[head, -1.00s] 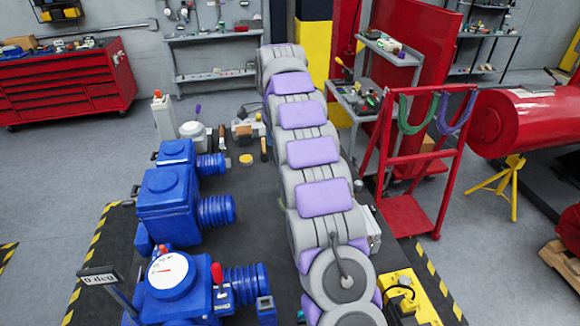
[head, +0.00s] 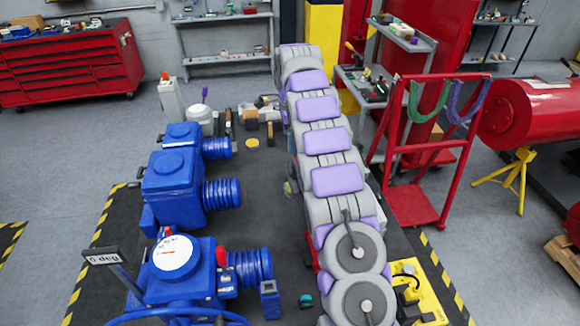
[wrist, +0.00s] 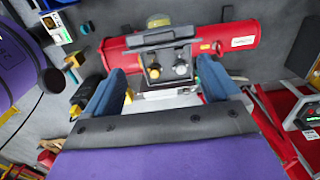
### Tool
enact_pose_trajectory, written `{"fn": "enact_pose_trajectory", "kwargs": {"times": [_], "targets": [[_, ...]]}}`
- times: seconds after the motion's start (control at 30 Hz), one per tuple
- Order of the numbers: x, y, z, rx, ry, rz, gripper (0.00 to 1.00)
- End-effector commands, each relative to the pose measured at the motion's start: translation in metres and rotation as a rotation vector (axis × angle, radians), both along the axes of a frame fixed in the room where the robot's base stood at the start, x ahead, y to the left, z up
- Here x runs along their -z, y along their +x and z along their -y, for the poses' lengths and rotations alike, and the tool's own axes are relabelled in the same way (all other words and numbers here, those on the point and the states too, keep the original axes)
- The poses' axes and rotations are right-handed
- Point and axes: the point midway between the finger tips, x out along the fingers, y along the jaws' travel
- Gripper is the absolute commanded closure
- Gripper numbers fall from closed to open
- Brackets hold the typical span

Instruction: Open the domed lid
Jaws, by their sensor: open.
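In the wrist view a long red rounded body (wrist: 225,40) lies across the upper middle; I take it for the domed lid. A dark handle or bar (wrist: 160,38) crosses its near side, with a yellow knob and a silver knob below. My gripper (wrist: 161,82) is open. Its two blue-grey fingers stand apart, left and right of the knobs, pointing at the red body. Nothing is visibly held, and contact cannot be told. In the head view my arm hides most of this spot; only a red edge (head: 310,250) shows beside it.
Blue valve actuators (head: 172,188) stand left of my arm, with a blue handwheel in front. A yellow device (head: 415,285) sits at the lower right. A red cart (head: 408,205) stands further right. Dark mat (head: 262,215) between actuators and arm is mostly clear.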

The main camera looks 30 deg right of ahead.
Motion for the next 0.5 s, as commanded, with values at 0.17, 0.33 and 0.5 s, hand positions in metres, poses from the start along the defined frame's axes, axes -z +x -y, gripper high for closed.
{"fn": "enact_pose_trajectory", "kwargs": {"times": [0.17,0.33,0.5], "targets": [[0.023,-0.001,0.001,0.002,0.0,-0.005,0.11],[0.051,-0.001,0.001,0.002,0.002,-0.006,0.11],[0.082,-0.001,0.001,0.002,0.001,-0.006,0.11]]}}
